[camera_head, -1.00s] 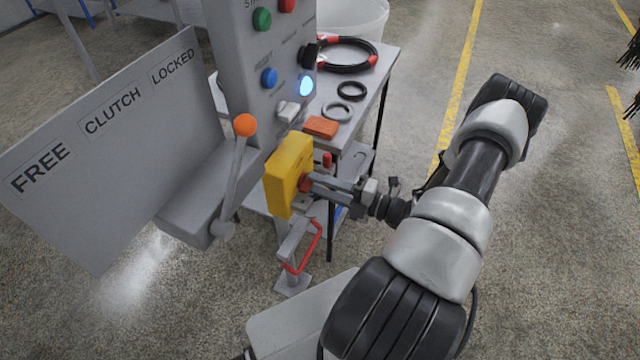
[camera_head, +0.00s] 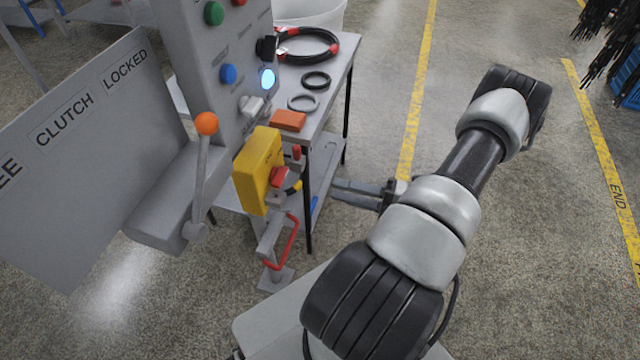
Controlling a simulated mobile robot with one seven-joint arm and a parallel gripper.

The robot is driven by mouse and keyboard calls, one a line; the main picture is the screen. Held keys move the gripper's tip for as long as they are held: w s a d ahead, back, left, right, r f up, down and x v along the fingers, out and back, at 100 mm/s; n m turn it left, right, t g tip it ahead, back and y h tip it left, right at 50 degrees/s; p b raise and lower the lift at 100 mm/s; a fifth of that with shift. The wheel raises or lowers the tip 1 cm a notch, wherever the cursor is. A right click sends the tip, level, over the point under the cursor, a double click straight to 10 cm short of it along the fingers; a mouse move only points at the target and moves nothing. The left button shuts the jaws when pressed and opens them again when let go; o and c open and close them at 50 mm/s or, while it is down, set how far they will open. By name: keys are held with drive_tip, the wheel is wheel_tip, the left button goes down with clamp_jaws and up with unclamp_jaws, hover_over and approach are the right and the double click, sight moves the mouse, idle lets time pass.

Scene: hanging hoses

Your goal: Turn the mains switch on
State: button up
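The mains switch is a yellow box (camera_head: 258,172) with a red handle (camera_head: 279,177) on its right face, mounted at the lower right of the grey control panel (camera_head: 225,45). The handle's exact angle is too small to tell. My gripper (camera_head: 335,191) is to the right of the switch and apart from it. Its two fingers point left toward the switch, with a narrow gap between them and nothing seen held.
A lever with an orange knob (camera_head: 206,123) stands left of the switch. A grey table (camera_head: 335,85) behind holds black rings and an orange block (camera_head: 288,120). A red-handled metal stand (camera_head: 277,278) is below the switch. A lamp (camera_head: 267,79) on the panel glows blue-white.

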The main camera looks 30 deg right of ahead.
drive_tip(key=shift+v, duration=1.75)
